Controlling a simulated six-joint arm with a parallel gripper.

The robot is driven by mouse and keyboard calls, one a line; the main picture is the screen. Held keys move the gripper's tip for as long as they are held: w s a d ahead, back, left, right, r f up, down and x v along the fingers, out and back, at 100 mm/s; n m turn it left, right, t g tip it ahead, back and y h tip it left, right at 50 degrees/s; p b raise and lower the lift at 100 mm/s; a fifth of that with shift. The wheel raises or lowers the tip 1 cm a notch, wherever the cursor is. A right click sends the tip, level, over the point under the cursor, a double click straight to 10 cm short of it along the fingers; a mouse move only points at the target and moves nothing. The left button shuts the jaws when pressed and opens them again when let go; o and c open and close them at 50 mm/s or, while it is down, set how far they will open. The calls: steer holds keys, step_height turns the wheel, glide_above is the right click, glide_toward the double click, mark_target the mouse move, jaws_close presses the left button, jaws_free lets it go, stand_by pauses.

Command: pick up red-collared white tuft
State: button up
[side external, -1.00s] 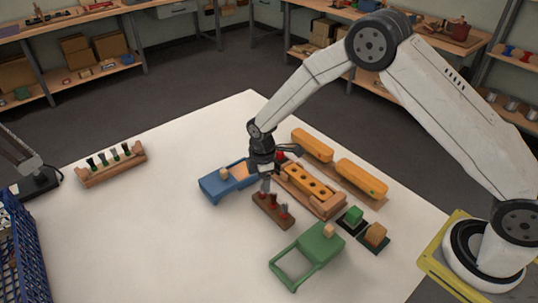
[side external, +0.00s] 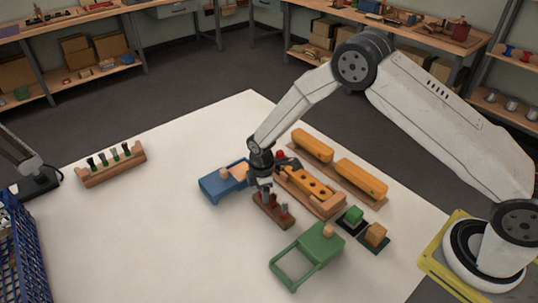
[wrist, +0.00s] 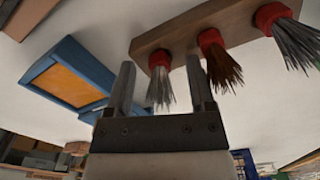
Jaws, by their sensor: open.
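A small brown wooden rack (side external: 273,217) holds a row of red-collared tufts. In the wrist view, the white tuft (wrist: 160,90) is at the left end of the rack (wrist: 180,37), beside a brown tuft (wrist: 221,66) and a dark grey tuft (wrist: 294,42). My gripper (wrist: 160,64) is open, with one finger on each side of the white tuft; I cannot tell whether either touches it. In the side view, my gripper (side external: 265,191) is low over the rack's far end, and its fingers hide most of the white tuft.
A blue wooden fixture (side external: 214,190) stands close left of my gripper. An orange block with holes (side external: 309,184) in a wooden holder is close right. A green frame (side external: 312,247) stands in front. Another tuft rack (side external: 113,172) is far left, with clear white table between.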

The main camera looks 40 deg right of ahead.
jaws_close()
stand_by(0.5)
steer(key=shift+r, duration=0.75)
steer(key=s+d+r, duration=0.2)
steer(key=s+r, duration=0.9)
steer(key=s, duration=0.2)
steer(key=shift+s+r, duration=0.2)
steer(key=shift+s, duration=0.2)
steer(key=shift+w, duration=0.15)
